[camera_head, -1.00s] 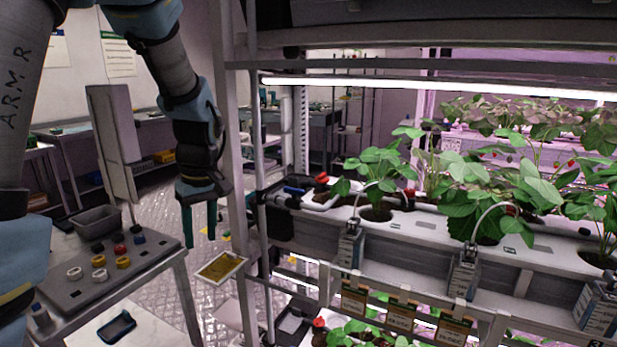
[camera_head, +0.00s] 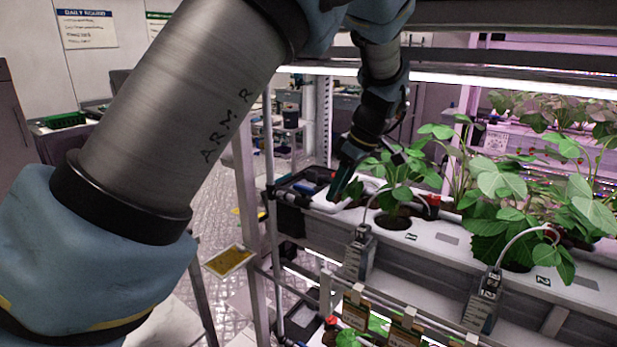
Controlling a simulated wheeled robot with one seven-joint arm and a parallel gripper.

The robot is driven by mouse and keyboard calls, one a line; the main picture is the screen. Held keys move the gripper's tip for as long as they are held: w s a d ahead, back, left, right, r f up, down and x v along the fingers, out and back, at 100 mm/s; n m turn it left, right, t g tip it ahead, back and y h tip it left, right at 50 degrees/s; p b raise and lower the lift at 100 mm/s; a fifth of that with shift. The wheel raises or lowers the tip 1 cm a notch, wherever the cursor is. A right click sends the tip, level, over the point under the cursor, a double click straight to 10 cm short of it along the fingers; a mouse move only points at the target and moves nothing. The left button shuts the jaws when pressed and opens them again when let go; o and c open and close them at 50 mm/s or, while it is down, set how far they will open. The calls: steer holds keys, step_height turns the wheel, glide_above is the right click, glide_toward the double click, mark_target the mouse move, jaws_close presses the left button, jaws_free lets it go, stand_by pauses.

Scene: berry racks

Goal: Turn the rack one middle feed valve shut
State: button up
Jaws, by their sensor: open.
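The middle tier of the rack has a white feed pipe (camera_head: 318,203) at its left end. The red valve handle that showed on this pipe before is now hidden behind my gripper. My gripper (camera_head: 343,186) reaches down over that spot with its teal fingers open. The fingers overlap in this view, so I cannot tell whether they are around the handle or touching it. A lower red valve handle (camera_head: 330,321) shows at the left end of the tier below.
A leafy plant (camera_head: 395,175) stands just right of my gripper, with a red part (camera_head: 433,200) beyond it. Rack posts (camera_head: 248,230) and a yellow card (camera_head: 229,260) are to the left. A light bar (camera_head: 470,78) runs above the plants.

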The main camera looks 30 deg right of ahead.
mark_target(305, 187)
steer(key=w+a+p, duration=0.1)
steer(key=w, duration=0.1)
steer(key=w+a+p, duration=0.1)
steer(key=w, duration=0.1)
steer(key=w+a+p, duration=0.1)
steer(key=w+a, duration=0.1)
steer(key=w, duration=0.1)
steer(key=shift+w+r, duration=0.1)
steer(key=shift+r, duration=0.05)
steer(key=shift+w+a+f+p, duration=0.1)
steer(key=shift+f+p, duration=0.15)
steer(key=shift+f, duration=0.1)
steer(key=shift+w+a+f+p, duration=0.1)
steer(key=shift+f+p, duration=0.1)
steer(key=shift+f, duration=0.15)
jaws_close()
